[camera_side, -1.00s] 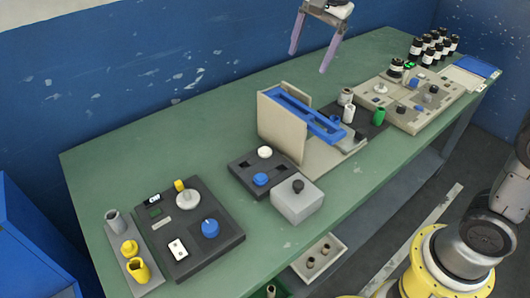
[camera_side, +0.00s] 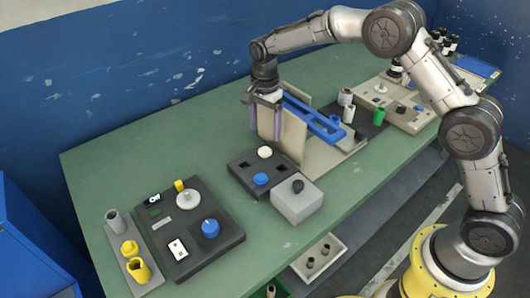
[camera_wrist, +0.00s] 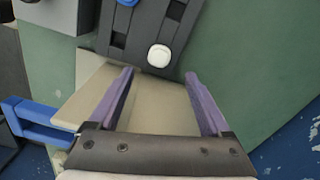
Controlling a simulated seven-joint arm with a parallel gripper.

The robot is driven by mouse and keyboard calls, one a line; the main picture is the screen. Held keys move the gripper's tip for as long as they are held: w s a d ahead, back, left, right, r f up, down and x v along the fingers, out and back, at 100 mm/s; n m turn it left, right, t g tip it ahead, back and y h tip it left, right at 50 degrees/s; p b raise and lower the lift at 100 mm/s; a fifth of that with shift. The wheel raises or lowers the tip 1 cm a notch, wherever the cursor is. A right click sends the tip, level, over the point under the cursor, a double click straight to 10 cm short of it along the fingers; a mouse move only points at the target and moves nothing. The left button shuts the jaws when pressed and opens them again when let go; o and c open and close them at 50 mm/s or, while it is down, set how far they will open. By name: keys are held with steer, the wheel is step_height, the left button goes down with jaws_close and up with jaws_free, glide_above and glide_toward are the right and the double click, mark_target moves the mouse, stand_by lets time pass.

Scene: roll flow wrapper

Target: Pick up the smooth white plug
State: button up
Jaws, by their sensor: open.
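The smooth white plug (camera_side: 265,152) is a small, round-topped white piece seated in a dark block (camera_side: 241,168) with square openings. A blue knob (camera_side: 260,179) sits in the same block. The plug also shows in the wrist view (camera_wrist: 159,56), at the block's near end, just beyond my fingertips and roughly midway between them. My gripper (camera_side: 265,132) points down with two purple fingers, behind the plug in the side view and beside the beige upright panel. The wrist view shows my gripper (camera_wrist: 158,74) open and empty, apart from the plug.
The beige upright panel (camera_side: 292,136) with a blue rail (camera_side: 313,118) stands close to my fingers on the right. A grey box (camera_side: 297,203) with a dark knob is in front of the block. A control panel (camera_side: 190,255) lies left; green table between is clear.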

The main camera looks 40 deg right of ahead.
mark_target(264, 151)
steer(key=f, duration=0.7)
steer(key=shift+s+a+f, duration=0.1)
steer(key=shift+s+a, duration=0.1)
steer(key=shift+a, duration=0.1)
jaws_close()
